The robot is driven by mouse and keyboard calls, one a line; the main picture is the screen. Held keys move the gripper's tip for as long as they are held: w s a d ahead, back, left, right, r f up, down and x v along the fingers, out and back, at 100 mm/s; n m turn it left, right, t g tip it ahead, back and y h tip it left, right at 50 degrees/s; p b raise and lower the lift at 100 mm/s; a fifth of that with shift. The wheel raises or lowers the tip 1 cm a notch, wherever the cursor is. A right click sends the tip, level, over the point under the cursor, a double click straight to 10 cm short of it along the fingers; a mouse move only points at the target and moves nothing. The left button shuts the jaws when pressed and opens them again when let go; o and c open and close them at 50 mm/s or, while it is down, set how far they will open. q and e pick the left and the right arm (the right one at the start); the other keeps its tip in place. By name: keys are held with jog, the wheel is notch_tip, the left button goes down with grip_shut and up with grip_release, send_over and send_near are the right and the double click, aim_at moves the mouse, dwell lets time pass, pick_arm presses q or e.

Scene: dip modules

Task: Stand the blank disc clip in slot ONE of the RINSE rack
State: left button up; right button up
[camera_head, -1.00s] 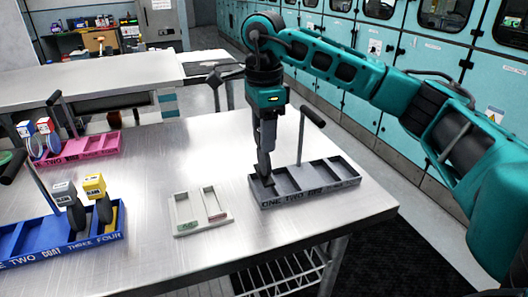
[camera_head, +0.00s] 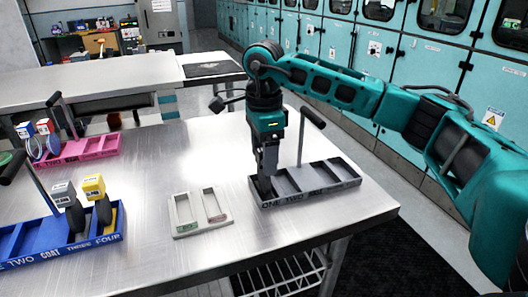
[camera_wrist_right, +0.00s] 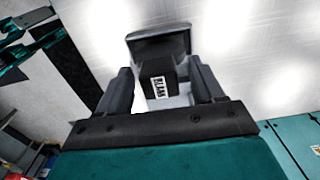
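The blank disc clip (camera_wrist_right: 158,78) has a dark block with a white BLANK label. It sits between the fingers of my right gripper (camera_wrist_right: 162,92) in the right wrist view, with a dark flat part beyond it. In the head view my right gripper (camera_head: 265,168) points down over the left end of the grey rack (camera_head: 335,187). The lower end of the clip is at slot ONE; its depth there is hidden. The front lettering reads ONE, TWO and a small name I cannot read clearly.
A pale tray (camera_head: 184,232) with two openings lies left of the grey rack. The blue COAT rack (camera_head: 65,252) holds a white-topped and a yellow-topped clip. A pink rack (camera_head: 90,150) stands farther back. The grey rack's upright handle (camera_head: 301,135) rises close to my right gripper.

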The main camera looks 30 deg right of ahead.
notch_tip(320, 180, up, 12)
jog(key=p, duration=0.1)
jog(key=shift+r, duration=0.2)
dwell(0.3)
dwell(0.5)
